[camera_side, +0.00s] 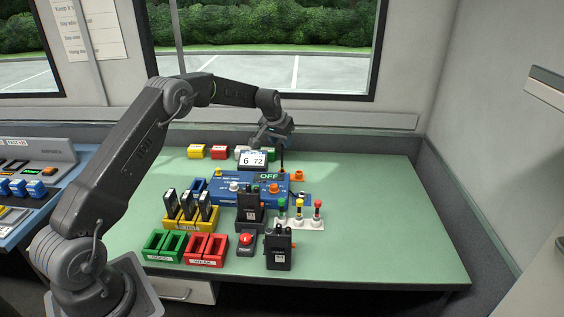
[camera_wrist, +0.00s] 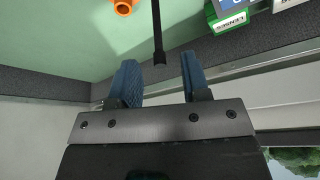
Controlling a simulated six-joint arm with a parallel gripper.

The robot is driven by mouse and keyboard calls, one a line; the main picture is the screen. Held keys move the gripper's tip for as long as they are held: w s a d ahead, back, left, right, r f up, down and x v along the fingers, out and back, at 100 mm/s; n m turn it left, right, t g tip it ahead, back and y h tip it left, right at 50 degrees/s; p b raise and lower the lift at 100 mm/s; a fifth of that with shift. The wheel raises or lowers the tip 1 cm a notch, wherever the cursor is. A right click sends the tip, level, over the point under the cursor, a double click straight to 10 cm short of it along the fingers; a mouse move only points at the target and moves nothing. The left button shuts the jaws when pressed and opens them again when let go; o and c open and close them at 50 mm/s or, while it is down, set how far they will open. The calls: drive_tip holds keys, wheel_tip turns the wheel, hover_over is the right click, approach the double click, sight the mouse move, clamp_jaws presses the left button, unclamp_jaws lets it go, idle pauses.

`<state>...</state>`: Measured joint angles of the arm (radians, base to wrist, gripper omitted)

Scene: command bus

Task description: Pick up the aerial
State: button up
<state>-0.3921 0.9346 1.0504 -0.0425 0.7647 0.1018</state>
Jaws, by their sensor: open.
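The aerial (camera_wrist: 157,30) is a thin black rod with a thicker end. In the wrist view its thick end lies between my open fingertips, apart from both. In the side view a thin dark upright rod (camera_side: 282,159), likely the aerial, stands at the back of the blue unit, right of the display. My gripper (camera_side: 268,141) is above and close to it, and its jaws are small there. In the wrist view my gripper (camera_wrist: 159,62) has its two blue fingers spread with nothing held. I cannot tell the depth between fingers and aerial.
Black handsets stand in a yellow rack (camera_side: 187,222). Green (camera_side: 166,246) and red (camera_side: 206,249) holders sit in front. Coloured blocks (camera_side: 196,151) line the back. The table's right side is clear.

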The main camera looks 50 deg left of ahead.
sight(282, 160)
drive_tip(key=x, duration=0.4)
drive_tip(key=shift+f, duration=0.2)
drive_tip(key=c, duration=0.8)
